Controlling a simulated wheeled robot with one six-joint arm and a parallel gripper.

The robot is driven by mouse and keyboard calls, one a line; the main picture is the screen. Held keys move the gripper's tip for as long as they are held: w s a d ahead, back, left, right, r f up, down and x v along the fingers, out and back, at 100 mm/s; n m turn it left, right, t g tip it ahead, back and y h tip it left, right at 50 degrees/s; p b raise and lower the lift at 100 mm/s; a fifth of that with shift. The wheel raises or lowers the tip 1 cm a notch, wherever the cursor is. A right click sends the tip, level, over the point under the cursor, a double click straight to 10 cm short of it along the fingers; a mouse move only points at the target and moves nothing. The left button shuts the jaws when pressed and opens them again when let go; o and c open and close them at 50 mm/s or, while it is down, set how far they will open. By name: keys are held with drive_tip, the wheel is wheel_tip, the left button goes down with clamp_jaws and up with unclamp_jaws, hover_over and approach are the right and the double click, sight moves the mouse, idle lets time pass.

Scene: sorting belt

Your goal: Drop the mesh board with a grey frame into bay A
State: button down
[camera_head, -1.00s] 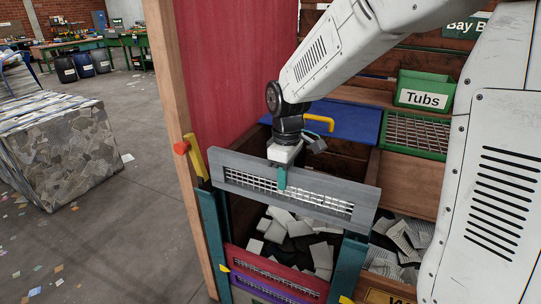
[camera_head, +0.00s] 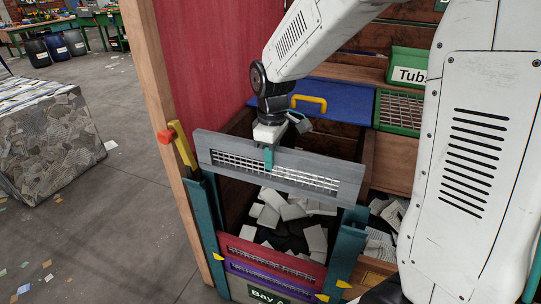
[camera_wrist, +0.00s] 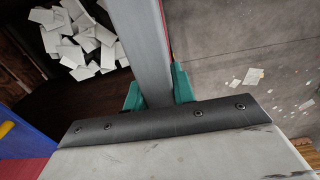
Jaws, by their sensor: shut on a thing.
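The mesh board with a grey frame (camera_head: 318,188) is held level lengthwise above the front of bay A. My gripper (camera_head: 268,158) is shut on its top edge, left of the middle. The wrist view shows the grey frame (camera_wrist: 140,45) between the teal fingertips (camera_wrist: 158,88). Bay A, labelled "Bay A" (camera_head: 268,295), has two teal side posts (camera_head: 345,250) with yellow tabs. A red mesh board (camera_head: 270,257) and a purple one below it stand between the posts. The grey board's ends overlap the post tops in the picture; I cannot tell whether they touch.
White scraps (camera_head: 292,215) lie inside the bay. A blue lid (camera_head: 340,100) with a yellow handle is behind my gripper. A yellow lever with a red knob (camera_head: 166,136) is by the left post. A "Tubs" bin (camera_head: 408,70) stands at the right.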

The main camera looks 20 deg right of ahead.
drive_tip(key=shift+a, duration=0.1)
drive_tip(key=shift+f, duration=0.15)
wheel_tip(320, 180, down, 31)
idle(1.5)
drive_tip(key=shift+f, duration=0.6)
drive_tip(key=c, duration=1.1)
unclamp_jaws()
drive_tip(key=shift+s, duration=0.1)
drive_tip(key=shift+r, duration=0.15)
